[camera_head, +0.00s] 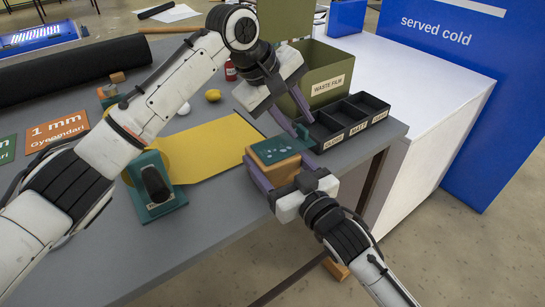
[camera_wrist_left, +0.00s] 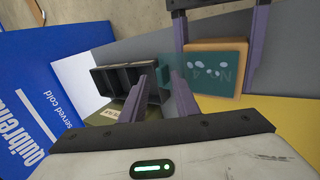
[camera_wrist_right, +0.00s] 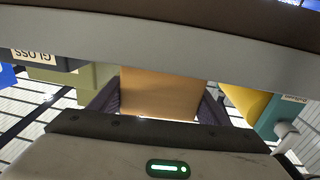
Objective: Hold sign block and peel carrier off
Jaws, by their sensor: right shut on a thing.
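The sign block (camera_head: 275,157) is an orange-brown wooden block with a teal face carrying pale marks. My right gripper (camera_head: 274,170) is shut on it, fingers on opposite sides, holding it by the table's right edge. Its bare wooden side (camera_wrist_right: 158,92) fills the middle of the right wrist view. In the left wrist view a see-through teal film, apparently the carrier (camera_wrist_left: 172,60), reaches past the block's edge to the left fingers. My left gripper (camera_head: 305,132) has its fingers a little apart beside the block's far edge. I cannot tell whether the film lies between them.
A black compartment tray (camera_head: 345,120) with labels stands just beyond the left fingers. Behind it is a green WASTE FILM bin (camera_head: 325,80). A yellow sheet (camera_head: 215,150) and a teal tool (camera_head: 153,190) lie left of the block. A white counter (camera_head: 425,85) stands at right.

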